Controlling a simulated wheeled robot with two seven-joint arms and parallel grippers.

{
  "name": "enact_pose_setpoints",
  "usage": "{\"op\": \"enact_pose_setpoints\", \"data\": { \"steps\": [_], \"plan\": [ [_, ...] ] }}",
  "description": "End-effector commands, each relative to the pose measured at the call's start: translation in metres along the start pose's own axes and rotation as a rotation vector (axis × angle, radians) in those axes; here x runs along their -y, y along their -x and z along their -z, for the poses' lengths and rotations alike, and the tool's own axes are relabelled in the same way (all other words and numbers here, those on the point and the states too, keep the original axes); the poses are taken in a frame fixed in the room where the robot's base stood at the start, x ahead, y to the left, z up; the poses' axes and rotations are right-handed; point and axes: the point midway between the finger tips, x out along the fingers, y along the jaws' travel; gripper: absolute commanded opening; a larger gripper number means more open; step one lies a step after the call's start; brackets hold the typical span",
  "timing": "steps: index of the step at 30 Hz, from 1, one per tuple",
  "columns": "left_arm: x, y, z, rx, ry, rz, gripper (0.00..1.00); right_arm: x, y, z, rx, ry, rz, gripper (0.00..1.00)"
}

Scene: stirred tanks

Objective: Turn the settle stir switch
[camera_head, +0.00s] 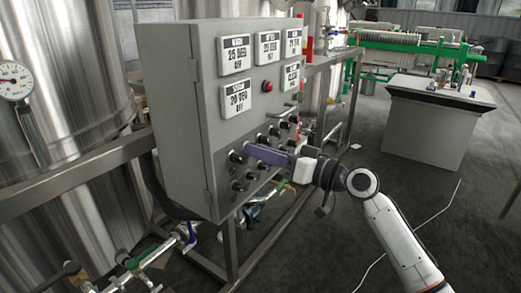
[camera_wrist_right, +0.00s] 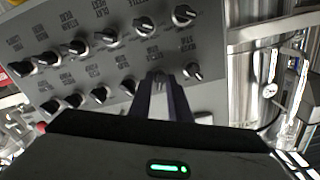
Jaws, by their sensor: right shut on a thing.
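The grey control box (camera_head: 165,95) stands at the centre left of the head view, with rows of black knob switches on its lower face. My right gripper (camera_head: 252,151) reaches in from the right to these knobs. In the right wrist view, its fingers (camera_wrist_right: 161,84) are shut on one knob switch (camera_wrist_right: 158,76), second from the right in the nearer row. The fingers hide part of it. The printed labels are upside down and too small to read surely, so I cannot confirm that it is the settle stir switch. My left gripper is not in view.
Neighbouring knobs sit close on both sides, such as the end knob (camera_wrist_right: 193,71) and another (camera_wrist_right: 129,86). A red button (camera_head: 267,86) and white display plates (camera_head: 236,55) are higher on the box. Steel tanks (camera_head: 55,75) stand behind; open floor lies right.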

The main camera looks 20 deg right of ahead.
Motion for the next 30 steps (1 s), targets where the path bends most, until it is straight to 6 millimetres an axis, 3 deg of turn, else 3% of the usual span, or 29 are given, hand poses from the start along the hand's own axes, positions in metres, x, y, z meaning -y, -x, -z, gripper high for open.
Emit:
{"op": "enact_pose_setpoints", "data": {
  "steps": [9,24,25,26,30],
  "plan": [
    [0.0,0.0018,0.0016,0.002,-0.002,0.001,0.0,-0.0005,0.0003,-0.0008,0.002,-0.111,-0.001,0.0],
    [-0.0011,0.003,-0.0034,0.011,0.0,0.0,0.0,-0.0006,0.0002,-0.0012,0.002,-0.13,-0.001,0.0],
    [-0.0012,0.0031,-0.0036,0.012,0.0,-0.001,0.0,-0.0006,0.0002,-0.0012,0.002,-0.13,-0.001,0.19],
    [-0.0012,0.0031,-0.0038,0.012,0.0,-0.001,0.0,-0.0006,0.0002,-0.0012,0.002,-0.13,-0.001,0.24],
    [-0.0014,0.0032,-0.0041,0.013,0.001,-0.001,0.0,-0.0004,0.0002,-0.0009,0.001,-0.129,-0.001,0.27]
  ]
}}
